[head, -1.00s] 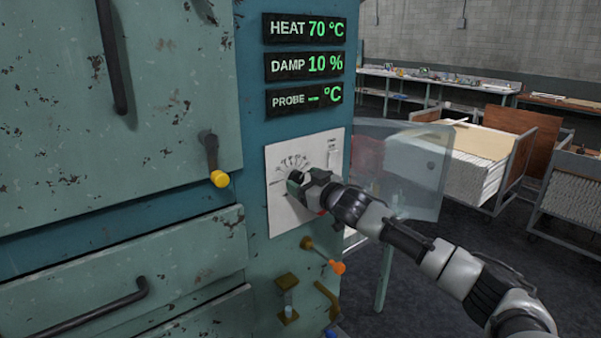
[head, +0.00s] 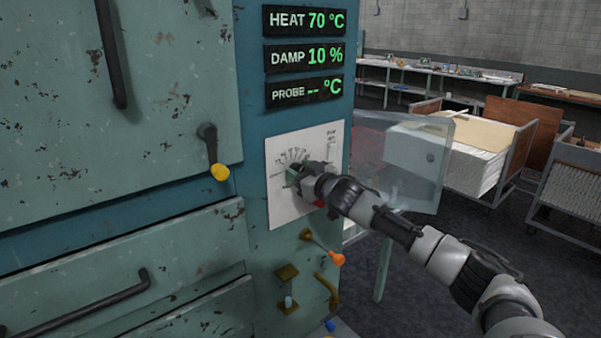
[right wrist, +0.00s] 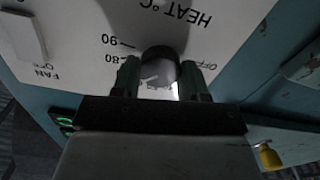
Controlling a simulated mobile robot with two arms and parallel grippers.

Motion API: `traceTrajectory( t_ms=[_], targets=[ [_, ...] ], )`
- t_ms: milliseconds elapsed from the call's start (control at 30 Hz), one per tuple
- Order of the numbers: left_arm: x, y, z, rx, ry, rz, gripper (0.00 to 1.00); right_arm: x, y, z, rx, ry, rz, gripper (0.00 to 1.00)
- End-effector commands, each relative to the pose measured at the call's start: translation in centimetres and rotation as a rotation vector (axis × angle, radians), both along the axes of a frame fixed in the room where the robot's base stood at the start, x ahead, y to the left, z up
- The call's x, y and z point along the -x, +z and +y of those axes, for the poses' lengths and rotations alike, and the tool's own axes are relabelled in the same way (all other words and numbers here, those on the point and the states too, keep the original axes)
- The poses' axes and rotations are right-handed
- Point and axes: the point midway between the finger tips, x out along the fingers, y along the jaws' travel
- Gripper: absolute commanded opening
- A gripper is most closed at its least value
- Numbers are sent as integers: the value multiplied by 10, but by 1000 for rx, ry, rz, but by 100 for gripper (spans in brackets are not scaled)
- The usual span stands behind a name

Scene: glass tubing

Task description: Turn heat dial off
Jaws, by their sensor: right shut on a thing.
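The heat dial's white scale plate (head: 330,150) is on the front of the teal cabinet, below the displays. In the right wrist view the dark round dial (right wrist: 160,62) sits between my right gripper's fingers (right wrist: 160,80), which are shut on it. Markings 80, 90, OFF and an upside-down "HEAT °C" show around it. In the head view my right gripper (head: 296,174) is against the plate and hides most of the dial, so its exact setting cannot be read. The heat display (head: 305,20) reads 70 °C. My left gripper is not in view.
A clear hinged cover (head: 415,165) stands open right of the plate. A yellow-tipped lever (head: 219,172) is to the left, an orange-tipped lever (head: 337,259) below. A FAN switch (right wrist: 22,38) is beside the dial. Carts (head: 475,150) stand at the right.

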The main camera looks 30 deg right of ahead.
Motion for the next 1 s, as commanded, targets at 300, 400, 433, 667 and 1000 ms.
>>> traceTrajectory(
  t_ms=[300,400,433,667,1000],
  targets=[
    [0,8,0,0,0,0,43,0,2,0,104,0,-8,20],
    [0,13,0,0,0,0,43,0,3,1,173,0,-14,20],
    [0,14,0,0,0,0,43,0,3,1,197,0,-15,20],
    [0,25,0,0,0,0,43,0,2,1,410,0,-32,20],
    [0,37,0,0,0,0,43,0,1,2,732,1,-57,20]
  ],
)
